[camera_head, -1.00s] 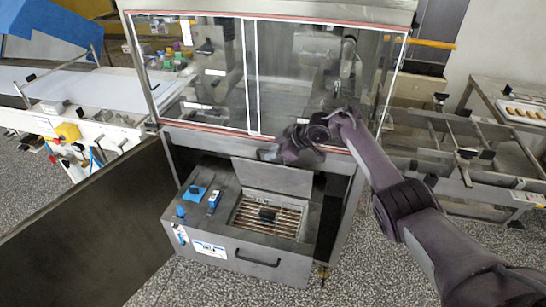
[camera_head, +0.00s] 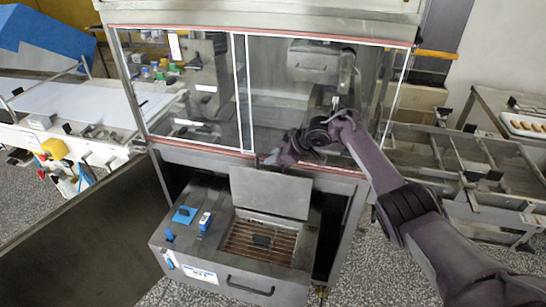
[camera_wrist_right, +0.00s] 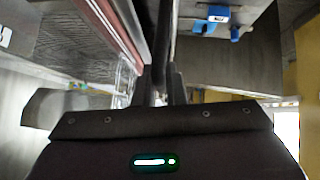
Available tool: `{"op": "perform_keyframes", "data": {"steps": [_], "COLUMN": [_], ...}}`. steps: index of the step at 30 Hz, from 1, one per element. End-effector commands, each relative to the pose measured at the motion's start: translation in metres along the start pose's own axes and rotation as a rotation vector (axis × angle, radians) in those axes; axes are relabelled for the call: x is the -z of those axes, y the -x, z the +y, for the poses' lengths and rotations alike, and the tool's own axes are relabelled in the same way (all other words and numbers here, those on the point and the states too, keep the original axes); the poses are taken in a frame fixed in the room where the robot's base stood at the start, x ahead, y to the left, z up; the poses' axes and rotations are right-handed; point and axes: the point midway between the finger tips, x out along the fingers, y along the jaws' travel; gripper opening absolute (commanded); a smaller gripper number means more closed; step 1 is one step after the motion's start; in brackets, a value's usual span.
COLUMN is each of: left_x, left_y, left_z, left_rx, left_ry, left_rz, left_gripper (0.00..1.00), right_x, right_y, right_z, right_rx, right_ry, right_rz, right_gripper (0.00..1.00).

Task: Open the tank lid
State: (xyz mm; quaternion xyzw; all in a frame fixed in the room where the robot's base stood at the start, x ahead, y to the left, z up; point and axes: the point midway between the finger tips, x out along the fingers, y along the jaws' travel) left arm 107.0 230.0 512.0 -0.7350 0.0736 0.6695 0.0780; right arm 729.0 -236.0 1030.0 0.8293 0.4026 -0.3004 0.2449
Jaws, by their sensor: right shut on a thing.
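The tank lid (camera_head: 270,192) is a flat grey metal plate. It stands raised at the back edge of the tank (camera_head: 187,241), leaving the opening with its brown-barred grate (camera_head: 262,241) uncovered. My right gripper (camera_head: 268,160) is at the lid's top edge, below the glass cabinet, and is shut on the lid. In the right wrist view its dark fingers (camera_wrist_right: 168,84) are close together; the contact is hard to make out there. My left gripper is not in view.
The glass-fronted cabinet (camera_head: 190,95) rises right behind the lid and my gripper. Blue parts (camera_head: 185,214) sit on the tank top at left. A dark panel (camera_head: 90,235) stands at front left. Conveyor frames (camera_head: 450,160) are on the right.

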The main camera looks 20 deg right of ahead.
Motion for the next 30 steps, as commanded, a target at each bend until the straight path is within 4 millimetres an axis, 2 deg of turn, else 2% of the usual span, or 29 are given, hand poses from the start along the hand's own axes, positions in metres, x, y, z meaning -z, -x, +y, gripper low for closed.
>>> {"op": "perform_keyframes", "data": {"steps": [2,3,8,19,23,30], "left_x": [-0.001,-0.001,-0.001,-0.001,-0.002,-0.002], "left_y": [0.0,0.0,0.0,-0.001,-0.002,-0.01], "left_z": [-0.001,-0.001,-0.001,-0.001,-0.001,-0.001], "left_rx": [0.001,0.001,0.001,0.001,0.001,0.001], "left_ry": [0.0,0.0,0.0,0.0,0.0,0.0], "left_rz": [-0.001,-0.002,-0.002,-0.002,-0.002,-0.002], "left_gripper": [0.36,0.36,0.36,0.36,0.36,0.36], "right_x": [-0.004,-0.004,-0.003,-0.001,-0.002,-0.004], "right_y": [-0.001,-0.001,-0.001,0.005,0.019,0.057], "right_z": [-0.001,-0.001,-0.001,0.001,0.001,0.001], "right_rx": [0.001,0.001,0.001,-0.001,-0.002,-0.002], "right_ry": [-0.004,-0.004,-0.002,0.001,0.001,0.001], "right_rz": [-0.008,-0.008,-0.005,-0.001,-0.001,-0.005], "right_gripper": [0.0,0.12,0.33,0.33,0.33,0.33]}}
